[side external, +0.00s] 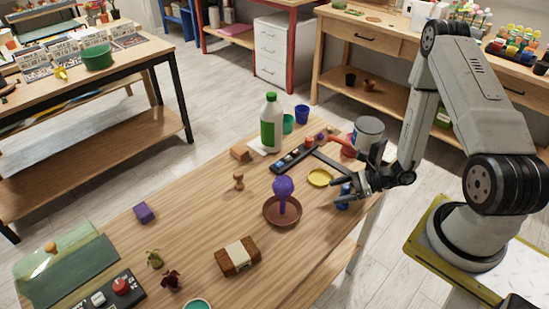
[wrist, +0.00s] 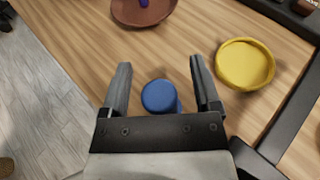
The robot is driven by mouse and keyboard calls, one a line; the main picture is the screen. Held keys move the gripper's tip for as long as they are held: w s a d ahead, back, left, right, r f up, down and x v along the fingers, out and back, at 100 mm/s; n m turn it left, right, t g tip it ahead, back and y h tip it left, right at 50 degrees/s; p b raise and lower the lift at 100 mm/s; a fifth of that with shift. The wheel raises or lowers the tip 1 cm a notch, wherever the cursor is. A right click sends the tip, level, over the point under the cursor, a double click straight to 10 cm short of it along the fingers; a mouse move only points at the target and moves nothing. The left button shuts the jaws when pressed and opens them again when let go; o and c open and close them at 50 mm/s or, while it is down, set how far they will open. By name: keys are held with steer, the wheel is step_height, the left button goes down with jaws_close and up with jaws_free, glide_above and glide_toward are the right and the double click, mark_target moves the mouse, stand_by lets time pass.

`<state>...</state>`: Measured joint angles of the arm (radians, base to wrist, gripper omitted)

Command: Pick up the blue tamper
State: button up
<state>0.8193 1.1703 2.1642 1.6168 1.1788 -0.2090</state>
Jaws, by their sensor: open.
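The blue tamper (wrist: 158,95) shows its round blue top in the wrist view, between my two fingers and apart from both. In the side view the blue tamper (side external: 342,199) stands on the wooden table near its right edge, partly hidden by my gripper. My gripper (wrist: 159,68) is open, with one finger to the left and one to the right of the tamper as seen from the wrist. My gripper (side external: 349,186) also shows in the side view, low over the table. How far the fingers reach down beside the tamper I cannot tell.
A yellow saucer (wrist: 245,64) lies right of the tamper in the wrist view. A brown dish (side external: 270,218) holding a purple object (side external: 283,187) stands close by.

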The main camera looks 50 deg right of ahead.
jaws_close()
steer(key=shift+r, duration=0.15)
step_height(320, 180, up, 10)
stand_by(1.0)
stand_by(0.5)
